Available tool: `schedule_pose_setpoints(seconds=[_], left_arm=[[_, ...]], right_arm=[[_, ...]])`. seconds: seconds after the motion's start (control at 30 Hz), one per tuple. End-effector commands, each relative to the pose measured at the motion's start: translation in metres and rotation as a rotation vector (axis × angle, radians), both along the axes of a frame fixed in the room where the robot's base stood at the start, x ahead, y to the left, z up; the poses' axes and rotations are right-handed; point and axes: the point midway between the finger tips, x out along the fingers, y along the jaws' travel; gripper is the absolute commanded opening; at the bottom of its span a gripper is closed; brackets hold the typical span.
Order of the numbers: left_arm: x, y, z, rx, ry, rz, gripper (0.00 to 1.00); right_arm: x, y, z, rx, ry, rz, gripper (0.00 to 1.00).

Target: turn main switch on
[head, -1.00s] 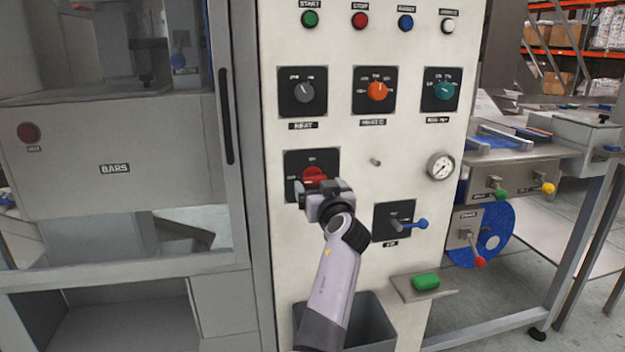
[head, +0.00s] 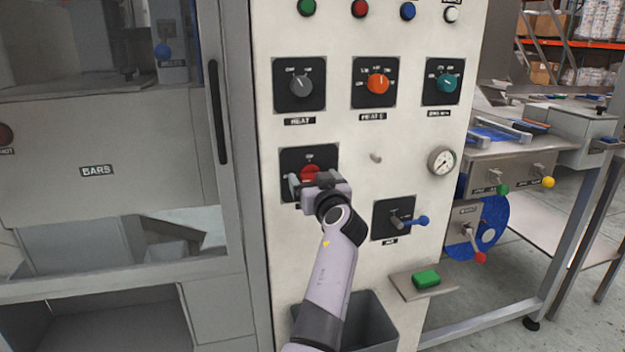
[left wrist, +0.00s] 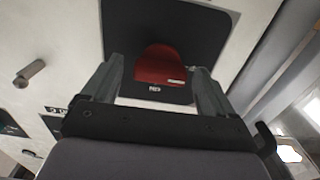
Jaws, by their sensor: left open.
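The main switch is a red rotary knob (head: 310,173) on a black square plate (head: 323,156) on the white panel. The left wrist view shows the red knob (left wrist: 160,66) up close, with its plate (left wrist: 205,30) around it. My left gripper (head: 311,182) is open in front of the knob. In the left wrist view its two fingers (left wrist: 160,85) stand one to each side of the knob's near part. I cannot tell whether they touch it. The gripper hides the lower part of the switch in the head view. My right gripper is not in view.
Above are a grey knob (head: 299,85), an orange knob (head: 378,84) and a teal knob (head: 447,83). A blue-tipped lever (head: 410,221), a small peg (head: 376,157) and a gauge (head: 442,160) are to the right. A grey bin (head: 372,325) stands below.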

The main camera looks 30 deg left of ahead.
Motion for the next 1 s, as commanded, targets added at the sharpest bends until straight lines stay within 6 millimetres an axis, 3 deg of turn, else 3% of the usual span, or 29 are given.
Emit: schedule_pose_setpoints(seconds=[0.23,0.4,0.73,1.0], left_arm=[[0.0001,-0.0002,0.0001,0.0,0.0,0.0,0.87],[0.0001,-0.0002,0.0001,0.0,0.0,0.0,0.32],[0.0,0.0,-0.0001,0.019,0.023,0.0,0.31],[0.0002,0.0001,-0.0001,0.117,0.135,-0.001,0.31]], right_arm=[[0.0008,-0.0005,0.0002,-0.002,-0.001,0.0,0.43],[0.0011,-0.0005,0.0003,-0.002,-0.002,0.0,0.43],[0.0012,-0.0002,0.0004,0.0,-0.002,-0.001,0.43],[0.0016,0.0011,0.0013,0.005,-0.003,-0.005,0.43]])
